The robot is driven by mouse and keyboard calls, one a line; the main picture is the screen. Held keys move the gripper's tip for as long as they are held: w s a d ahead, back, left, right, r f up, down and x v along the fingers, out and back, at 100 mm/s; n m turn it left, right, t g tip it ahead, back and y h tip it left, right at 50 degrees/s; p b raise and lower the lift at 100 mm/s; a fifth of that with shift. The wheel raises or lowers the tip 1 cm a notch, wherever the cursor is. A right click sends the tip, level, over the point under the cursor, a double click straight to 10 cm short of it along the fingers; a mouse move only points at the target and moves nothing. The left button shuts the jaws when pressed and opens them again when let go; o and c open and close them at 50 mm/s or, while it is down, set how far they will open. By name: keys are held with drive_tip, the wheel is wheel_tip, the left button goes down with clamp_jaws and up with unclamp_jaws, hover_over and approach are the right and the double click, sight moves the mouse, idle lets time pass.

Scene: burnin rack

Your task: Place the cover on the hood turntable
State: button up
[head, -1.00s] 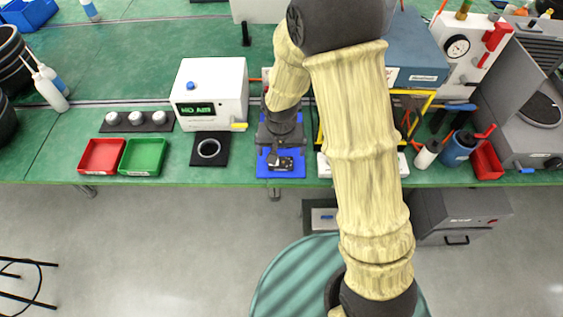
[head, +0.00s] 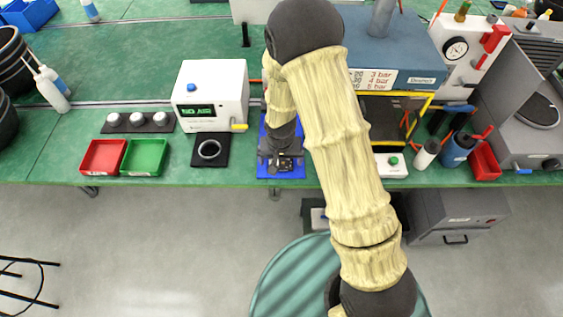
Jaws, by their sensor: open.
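My gripper (head: 281,162) is open over the blue mat (head: 264,134) near the bench's front edge, pointing down. A small dark part with light spots (head: 290,166) shows on the mat right at the fingers; I cannot tell whether this is the cover, or whether the fingers touch it. The gripper hides part of it. At the far right is a grey hood (head: 509,108) with a dark round disc (head: 541,110) inside, seemingly the turntable. No cover shows on the disc.
A white tester (head: 212,92) and a black pad with a ring (head: 209,149) stand left of the mat. Red (head: 103,157) and green (head: 144,157) trays lie further left. The blue press (head: 395,50), bottles (head: 427,153) and a red bin (head: 485,161) crowd the right.

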sight(281, 163)
drive_tip(key=shift+f, duration=0.5)
drive_tip(key=c, duration=1.1)
drive_tip(key=shift+r, duration=0.2)
drive_tip(key=shift+c, duration=0.3)
wheel_tip(281, 163, up, 10)
drive_tip(key=shift+f+b, duration=0.15)
drive_tip(key=shift+b, duration=0.3)
